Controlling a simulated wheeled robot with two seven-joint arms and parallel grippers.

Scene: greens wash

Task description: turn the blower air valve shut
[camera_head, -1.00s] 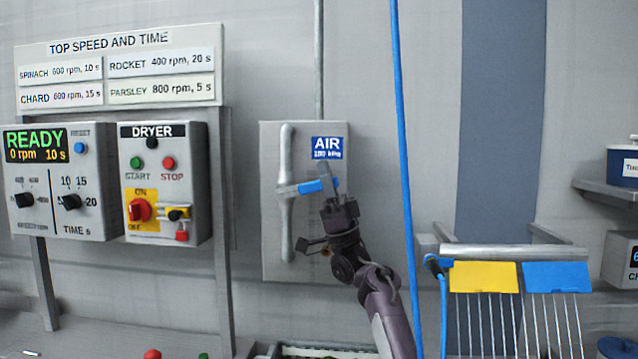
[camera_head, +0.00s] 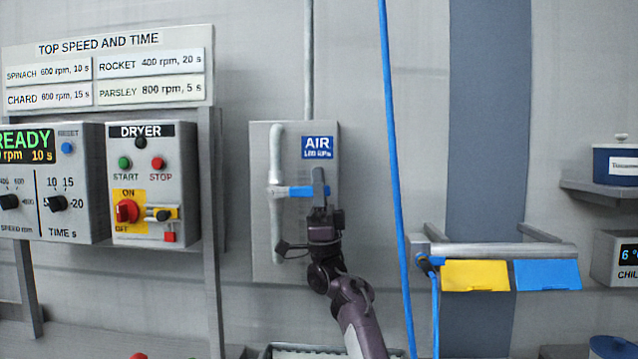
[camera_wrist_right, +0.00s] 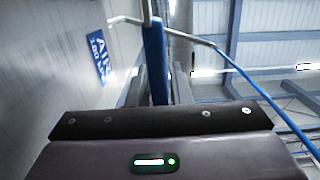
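The blue air valve handle (camera_head: 301,191) lies about level on the AIR panel (camera_head: 262,257), across the upright pale pipe (camera_head: 277,232). My right gripper (camera_head: 319,182) comes up from below at the handle's right end. One finger stands upright in front of the handle, with a little blue showing to its right. In the right wrist view the blue handle (camera_wrist_right: 154,60) runs between the two fingers (camera_wrist_right: 156,90), with almost no gap on either side, so the gripper looks shut on it. My left gripper is out of view.
A blue hose (camera_head: 390,130) hangs just right of my right arm. The dryer box (camera_head: 153,182) is left of the panel. A rail (camera_head: 500,250) with yellow and blue tags is at the right. Bare wall lies between panel and hose.

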